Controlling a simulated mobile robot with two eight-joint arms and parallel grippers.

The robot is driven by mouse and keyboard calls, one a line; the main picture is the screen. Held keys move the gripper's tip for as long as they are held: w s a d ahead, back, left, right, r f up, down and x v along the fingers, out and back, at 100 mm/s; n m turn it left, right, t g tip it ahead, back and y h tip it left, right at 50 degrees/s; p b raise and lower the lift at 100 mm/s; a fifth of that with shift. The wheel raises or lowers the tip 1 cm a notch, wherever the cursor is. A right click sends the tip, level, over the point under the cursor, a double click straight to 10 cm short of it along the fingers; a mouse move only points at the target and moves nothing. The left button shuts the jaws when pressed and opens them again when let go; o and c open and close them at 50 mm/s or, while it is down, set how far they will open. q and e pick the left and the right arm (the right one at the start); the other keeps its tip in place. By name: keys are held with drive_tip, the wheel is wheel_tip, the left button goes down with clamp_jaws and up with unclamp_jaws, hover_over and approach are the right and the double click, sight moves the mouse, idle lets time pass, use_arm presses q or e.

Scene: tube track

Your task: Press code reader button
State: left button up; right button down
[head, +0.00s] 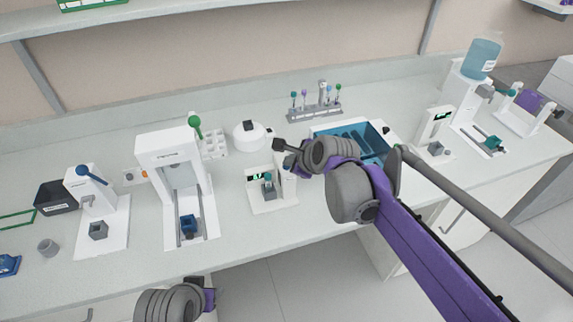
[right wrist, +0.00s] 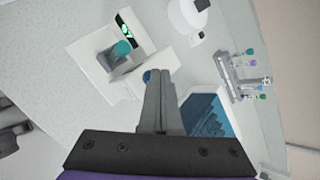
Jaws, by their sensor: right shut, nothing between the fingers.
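The code reader (head: 266,203) is a white device with a small green-lit display, standing on the bench near the middle of the head view. A teal-capped tube (right wrist: 121,48) stands upright in its grey holder. A small blue button (right wrist: 147,76) shows at the reader's edge in the right wrist view, partly covered by my fingers. My right gripper (right wrist: 158,73) is shut and empty, its fingertips at or just over that button; I cannot tell whether they touch. Only part of my left arm shows at the bottom of the head view; its fingers are out of sight.
A blue bin (head: 376,137) lies close by my right wrist. Behind the reader are a round white device (head: 249,139) and a tube rack (head: 314,114). A tall white machine (head: 160,150) stands to the left. Bare bench lies in front of the reader.

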use_arm(q)
drive_tip(key=shift+w+r+p, duration=0.3)
drive_tip(key=shift+r+p, duration=0.25)
drive_tip(key=shift+r, duration=0.1)
use_arm(e)
drive_tip(key=shift+r, duration=0.85)
use_arm(q)
drive_tip(key=shift+s, duration=0.1)
drive_tip(key=r+p, duration=0.1)
drive_tip(key=w+r, duration=0.1)
drive_tip(key=r+p, duration=0.1)
drive_tip(key=shift+w+r+p, duration=0.3)
drive_tip(key=shift+w+r, duration=0.05)
drive_tip(key=shift+r, duration=0.05)
use_arm(e)
wheel_tip(320, 180, up, 5)
drive_tip(key=shift+r, duration=0.1)
use_arm(q)
drive_tip(key=shift+s, duration=0.1)
